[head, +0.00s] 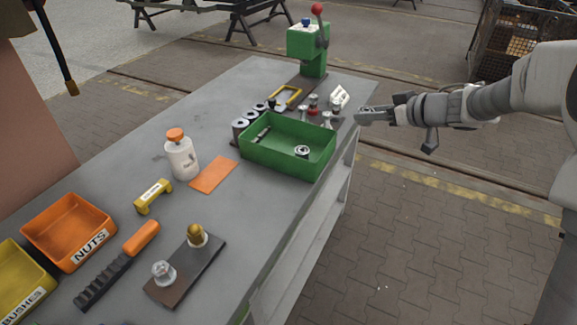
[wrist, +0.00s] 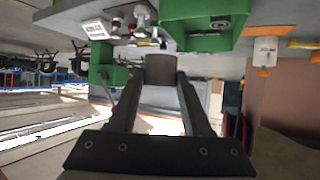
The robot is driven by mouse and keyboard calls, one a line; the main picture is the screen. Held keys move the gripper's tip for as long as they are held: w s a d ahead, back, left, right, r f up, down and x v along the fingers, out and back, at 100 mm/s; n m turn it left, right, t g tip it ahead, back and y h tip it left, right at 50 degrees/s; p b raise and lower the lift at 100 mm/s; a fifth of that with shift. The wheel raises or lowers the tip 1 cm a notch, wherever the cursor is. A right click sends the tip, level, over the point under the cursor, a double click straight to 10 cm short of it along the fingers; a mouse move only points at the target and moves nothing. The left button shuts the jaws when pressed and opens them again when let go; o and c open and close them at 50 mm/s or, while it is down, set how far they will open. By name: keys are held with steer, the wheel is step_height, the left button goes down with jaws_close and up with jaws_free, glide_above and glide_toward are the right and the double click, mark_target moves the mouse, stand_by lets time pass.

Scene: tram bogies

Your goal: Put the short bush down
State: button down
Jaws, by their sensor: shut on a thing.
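My gripper (head: 372,115) is past the right edge of the grey workbench, near the green tray's far right corner, at about bench height. In the wrist view my gripper (wrist: 162,82) is shut on a short grey-brown cylinder, the short bush (wrist: 160,66), held between the fingertips. It appears clear of the bench and tray. In the head view the fingers largely hide it. The yellow bin marked BUSHES (head: 22,285) stands at the near left corner of the bench.
The green tray (head: 290,165) holds a ring-shaped part and a dark part. Several dark cylinders (head: 239,127) stand at its left, small metal parts (head: 314,103) behind it. A green lever press (head: 308,48) stands at the far end. The bench (head: 115,190) has bare areas.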

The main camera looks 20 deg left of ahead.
steer(key=shift+w+a+f+n+g+b, duration=0.1)
steer(key=shift+a+f+n+g+b, duration=0.15)
steer(key=shift+a, duration=0.3)
steer(key=shift+w+a+f+n+g+b, duration=0.1)
steer(key=shift+a+f+n, duration=0.05)
steer(key=shift+a+f, duration=0.3)
steer(key=b, duration=0.3)
glide_above(315, 154)
step_height(315, 154, down, 7)
step_height(315, 154, down, 4)
steer(key=b, duration=0.2)
steer(key=shift+s+r+b, duration=0.1)
steer(key=shift+s+b, duration=0.05)
steer(key=shift+b, duration=0.25)
steer(key=shift+r, duration=0.15)
steer(key=shift+f, duration=0.25)
